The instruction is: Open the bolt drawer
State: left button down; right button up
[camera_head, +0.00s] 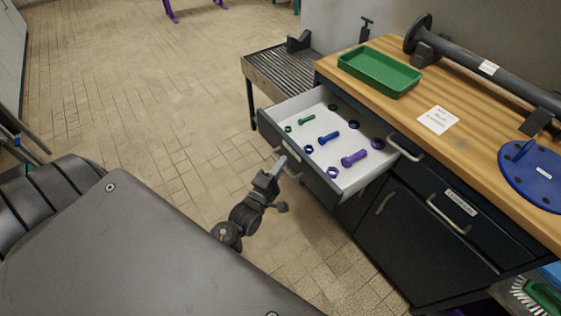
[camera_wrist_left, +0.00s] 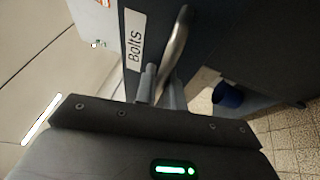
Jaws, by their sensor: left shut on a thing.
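The bolt drawer (camera_head: 316,182) is pulled out of the dark workbench, with its white interior exposed. Green, blue and purple bolts and several nuts lie inside. In the left wrist view, the drawer's front carries a label reading "Bolts" (camera_wrist_left: 134,40) beside a curved metal handle (camera_wrist_left: 177,42). My left gripper (camera_head: 279,166) is at the drawer's front and shut on this handle. Its fingers (camera_wrist_left: 160,88) also show in the left wrist view, where they hide part of the handle. My right gripper is in neither view.
A green tray (camera_head: 378,74), a paper note (camera_head: 438,120), a dark pipe (camera_head: 485,67) and a blue flange (camera_head: 540,175) are on the wooden top. A second drawer (camera_head: 452,207) beside it is closed. A slatted low table (camera_head: 288,75) stands behind.

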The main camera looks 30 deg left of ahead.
pick_arm(q)
jog(key=c, duration=1.8)
grip_release()
jog(key=shift+s, duration=0.15)
jog(key=s, duration=0.3)
jog(key=s+f, duration=0.1)
jog(key=s, duration=0.3)
jog(key=s+f+b, duration=0.1)
jog(key=s, duration=0.2)
jog(key=shift+s+d, duration=0.1)
jog(key=shift+s, duration=0.1)
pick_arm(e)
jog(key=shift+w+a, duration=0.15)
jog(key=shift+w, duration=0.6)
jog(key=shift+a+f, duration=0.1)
